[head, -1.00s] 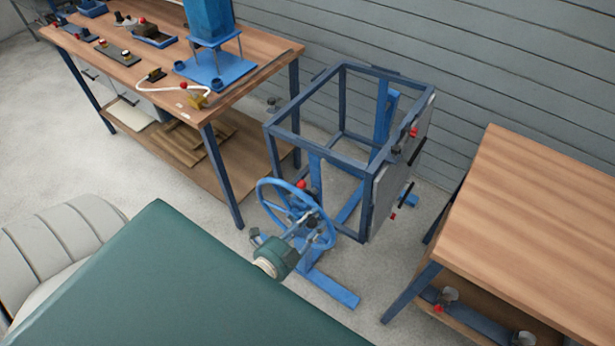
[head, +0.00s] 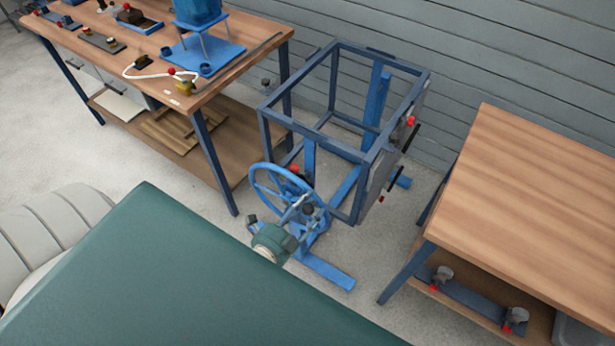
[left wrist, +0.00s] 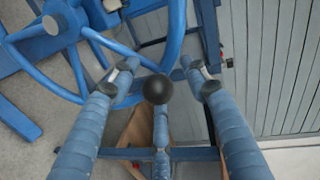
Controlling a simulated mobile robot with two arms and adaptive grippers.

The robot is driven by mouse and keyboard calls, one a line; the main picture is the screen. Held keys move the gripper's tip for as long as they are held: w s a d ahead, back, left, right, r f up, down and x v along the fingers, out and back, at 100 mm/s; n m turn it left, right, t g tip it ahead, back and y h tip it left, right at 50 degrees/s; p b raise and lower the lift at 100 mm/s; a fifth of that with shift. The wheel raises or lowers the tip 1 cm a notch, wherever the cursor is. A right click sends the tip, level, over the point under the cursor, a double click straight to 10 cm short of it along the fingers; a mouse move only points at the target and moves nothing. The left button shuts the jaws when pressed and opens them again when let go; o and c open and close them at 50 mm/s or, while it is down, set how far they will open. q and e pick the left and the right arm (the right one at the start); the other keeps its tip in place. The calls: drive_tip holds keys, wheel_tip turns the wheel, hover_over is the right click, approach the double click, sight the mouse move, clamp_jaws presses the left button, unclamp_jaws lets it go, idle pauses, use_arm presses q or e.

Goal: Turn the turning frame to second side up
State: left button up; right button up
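The turning frame (head: 382,161) is a dark blue open box frame on a lighter blue stand. A grey panel (head: 378,183) with red knobs and black handles is on its right side, upright. A blue handwheel (head: 255,188) faces me at its front. My left gripper (head: 299,212) is at the wheel's lower right. In the left wrist view, its fingers are spread apart on either side of a round black knob (left wrist: 156,88), with visible gaps. The wheel rim (left wrist: 45,77) passes beyond them. My right gripper is in neither view.
A wooden workbench (head: 240,60) with a blue press and small parts stands at the left. Another wooden table (head: 530,200) stands at the right, with clamps on its lower shelf. A grey slatted wall (head: 470,60) is behind the frame. Floor shows around the stand.

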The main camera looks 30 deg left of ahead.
use_arm(q)
drive_tip(key=shift+s, duration=0.3)
drive_tip(key=s+r, duration=0.2)
drive_tip(key=s, duration=0.9)
drive_tip(key=shift+a+r, duration=0.15)
drive_tip(key=shift+a, duration=0.05)
drive_tip(key=shift+s, duration=0.1)
